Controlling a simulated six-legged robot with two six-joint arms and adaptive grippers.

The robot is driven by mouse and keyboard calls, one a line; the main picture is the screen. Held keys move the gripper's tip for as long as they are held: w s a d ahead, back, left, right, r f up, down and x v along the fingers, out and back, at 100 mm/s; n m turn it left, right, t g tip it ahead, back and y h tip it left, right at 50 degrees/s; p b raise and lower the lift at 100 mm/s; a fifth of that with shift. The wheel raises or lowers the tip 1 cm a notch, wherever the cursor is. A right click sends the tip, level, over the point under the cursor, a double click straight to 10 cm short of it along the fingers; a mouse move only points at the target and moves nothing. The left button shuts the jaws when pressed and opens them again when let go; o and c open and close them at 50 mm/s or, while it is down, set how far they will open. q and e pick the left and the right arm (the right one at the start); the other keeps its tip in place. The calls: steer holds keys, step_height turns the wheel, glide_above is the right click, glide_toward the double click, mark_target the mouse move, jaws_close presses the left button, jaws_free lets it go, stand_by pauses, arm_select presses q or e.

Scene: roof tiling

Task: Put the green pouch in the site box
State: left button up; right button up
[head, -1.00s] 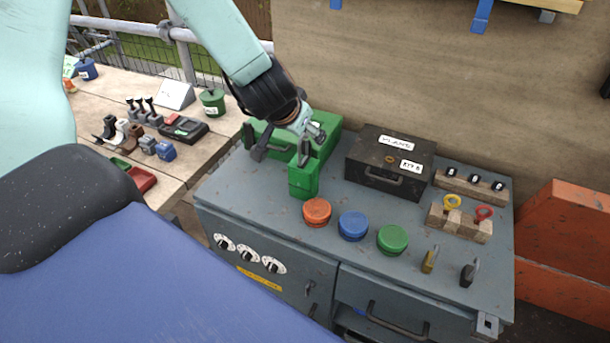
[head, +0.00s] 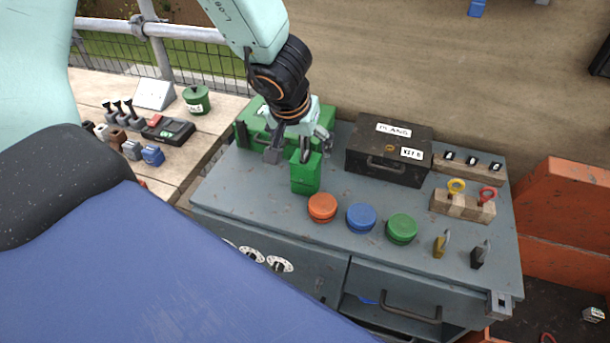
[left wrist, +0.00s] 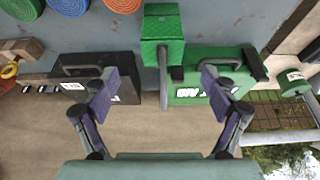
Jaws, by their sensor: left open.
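A small green block-shaped thing (head: 305,175), which looks like the green pouch, stands on the grey cabinet top (head: 240,195), in front of a green case (head: 256,122). In the left wrist view the pouch (left wrist: 163,28) is at the top middle, with a grey strip running down from it. My left gripper (head: 300,150) is open above and just behind the pouch; its fingers (left wrist: 160,80) are apart in the wrist view. A black box (head: 388,160) with white labels, closed, is right of the pouch; I cannot tell whether it is the site box. My right gripper is not in view.
A side bench (head: 122,95) holds small items.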

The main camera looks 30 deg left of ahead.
mark_target(305, 155)
arm_select(q)
steer(key=shift+w+d+f+b, duration=0.1)
steer(key=shift+w+f+b, duration=0.15)
steer(key=shift+f, duration=0.2)
steer(key=shift+w+d+f+b, duration=0.1)
steer(key=shift+f+b, duration=0.15)
steer(key=shift+f, duration=0.2)
steer(key=f, duration=0.1)
steer(key=w+a+f+b, duration=0.1)
steer(key=w+f+b, duration=0.1)
steer(key=f, duration=0.1)
steer(key=shift+a, duration=0.4)
steer(key=shift+w+d+f+b, duration=0.1)
steer(key=shift+w+f+b, duration=0.05)
steer(key=shift+f+b, duration=0.15)
steer(key=shift+w+d, duration=0.15)
steer(key=shift+d, duration=0.1)
steer(key=shift+a, duration=0.25)
steer(key=shift+s+a, duration=0.1)
steer(key=shift+s, duration=0.1)
steer(key=shift+c, duration=0.9)
steer(key=shift+w+d, duration=0.15)
steer(key=shift+d, duration=0.1)
steer(key=c, duration=0.6)
steer(key=shift+a, duration=0.2)
steer(key=c, duration=0.4)
jaws_close()
